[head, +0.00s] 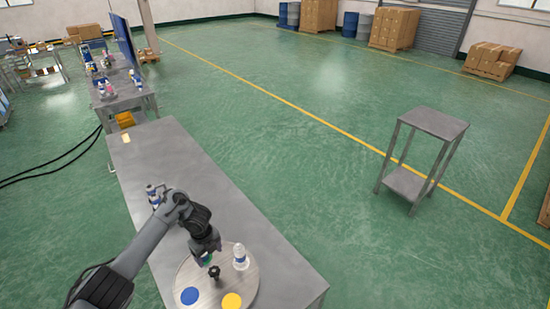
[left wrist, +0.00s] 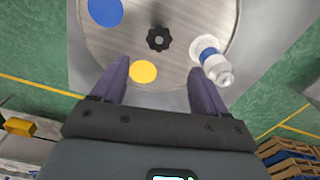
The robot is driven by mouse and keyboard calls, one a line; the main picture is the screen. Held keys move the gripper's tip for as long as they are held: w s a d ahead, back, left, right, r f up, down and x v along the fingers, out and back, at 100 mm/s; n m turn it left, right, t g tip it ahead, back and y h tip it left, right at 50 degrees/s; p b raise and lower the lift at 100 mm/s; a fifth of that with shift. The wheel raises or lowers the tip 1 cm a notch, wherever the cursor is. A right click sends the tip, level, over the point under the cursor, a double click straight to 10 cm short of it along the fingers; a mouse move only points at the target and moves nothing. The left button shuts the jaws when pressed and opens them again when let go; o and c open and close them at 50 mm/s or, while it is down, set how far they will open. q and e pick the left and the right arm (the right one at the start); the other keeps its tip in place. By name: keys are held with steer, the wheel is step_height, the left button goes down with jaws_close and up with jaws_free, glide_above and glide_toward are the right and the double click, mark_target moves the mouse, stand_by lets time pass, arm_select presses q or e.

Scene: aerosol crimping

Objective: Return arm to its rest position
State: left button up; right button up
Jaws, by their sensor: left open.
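My left gripper (head: 206,250) is above the round turntable (head: 215,290) at the near end of the steel table. In the left wrist view its two fingers (left wrist: 159,65) are spread apart with nothing between them. A white bottle with a blue band (head: 240,257) stands on the turntable, to the right of the gripper. It also shows in the left wrist view (left wrist: 212,63), outside the right finger. The black knob (head: 214,272) is at the turntable's middle. A green patch beneath the gripper is partly hidden. My right gripper is not in view.
A blue disc (head: 190,296) and a yellow disc (head: 232,301) mark the turntable. Another bottle (head: 153,196) stands on the steel table (head: 185,165), behind my arm. A small side table (head: 434,123) stands apart on the right. The table's far half is mostly clear.

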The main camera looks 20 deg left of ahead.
arm_select(q)
steer(key=s+d+f+n+t+p, duration=0.1)
steer(key=s+d+f+n+t, duration=0.2)
steer(key=d, duration=0.6)
steer(key=s+d+f+n+t+p, duration=0.1)
steer(key=s+d+f+n, duration=0.2)
steer(key=d, duration=0.7)
steer(key=s+r+n, duration=0.7)
steer(key=s+r, duration=0.1)
steer(key=s, duration=0.3)
steer(key=s+r+n+p, duration=0.1)
steer(key=s+r+n, duration=0.5)
steer(key=s, duration=0.5)
steer(key=shift+s+d+r+n+p, duration=0.2)
steer(key=shift+s+r+n+p, duration=0.15)
steer(key=shift+r, duration=0.55)
